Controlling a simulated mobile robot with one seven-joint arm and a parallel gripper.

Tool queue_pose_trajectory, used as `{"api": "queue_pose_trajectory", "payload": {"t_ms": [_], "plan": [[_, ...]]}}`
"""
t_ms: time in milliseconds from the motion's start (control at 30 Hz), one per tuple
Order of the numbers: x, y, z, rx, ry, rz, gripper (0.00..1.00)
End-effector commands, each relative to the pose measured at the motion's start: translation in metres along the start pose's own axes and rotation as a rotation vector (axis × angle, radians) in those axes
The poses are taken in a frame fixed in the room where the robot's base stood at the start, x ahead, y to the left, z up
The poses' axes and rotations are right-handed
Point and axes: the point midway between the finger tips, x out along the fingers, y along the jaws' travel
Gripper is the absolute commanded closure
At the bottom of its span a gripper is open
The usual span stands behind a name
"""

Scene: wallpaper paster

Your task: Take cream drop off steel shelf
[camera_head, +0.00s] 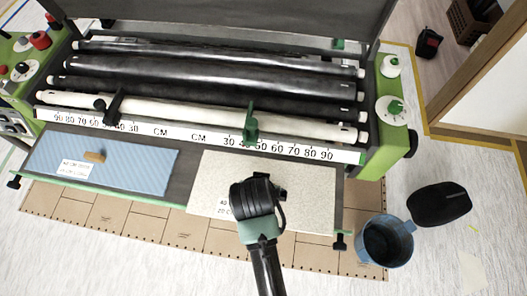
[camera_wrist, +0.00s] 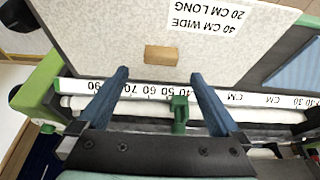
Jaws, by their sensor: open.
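The cream drop (camera_head: 300,185) is a speckled pale sheet lying flat on the right half of the dark steel shelf (camera_head: 188,177) in the head view. In the wrist view the cream drop (camera_wrist: 110,45) fills the upper middle, with a label reading 40 CM WIDE, 20 CM LONG. A small tan block (camera_wrist: 164,55) sits on it. My gripper (camera_wrist: 160,75) is open and empty, its two blue fingers pointing towards the sheet on either side of the block's line. In the head view my wrist covers the sheet's middle and hides the block.
A blue striped sheet (camera_head: 110,163) with its own tan block (camera_head: 95,156) lies on the left of the shelf. Behind are a ruler strip (camera_head: 190,133), a green marker (camera_head: 250,125) and rollers (camera_head: 210,65). A blue bucket (camera_head: 385,241) stands on the floor at right.

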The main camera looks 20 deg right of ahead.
Motion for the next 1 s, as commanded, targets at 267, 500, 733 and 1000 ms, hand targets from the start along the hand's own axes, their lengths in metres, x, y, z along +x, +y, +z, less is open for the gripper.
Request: {"api": "queue_pose_trajectory", "payload": {"t_ms": [267, 500, 733, 1000], "plan": [[0.025, 0.000, -0.001, 0.001, 0.001, 0.000, 0.00], [0.046, -0.001, -0.002, 0.001, -0.001, 0.001, 0.00], [0.072, -0.002, -0.002, 0.001, 0.000, 0.000, 0.00], [0.077, -0.002, -0.002, 0.001, 0.002, 0.000, 0.00]]}}
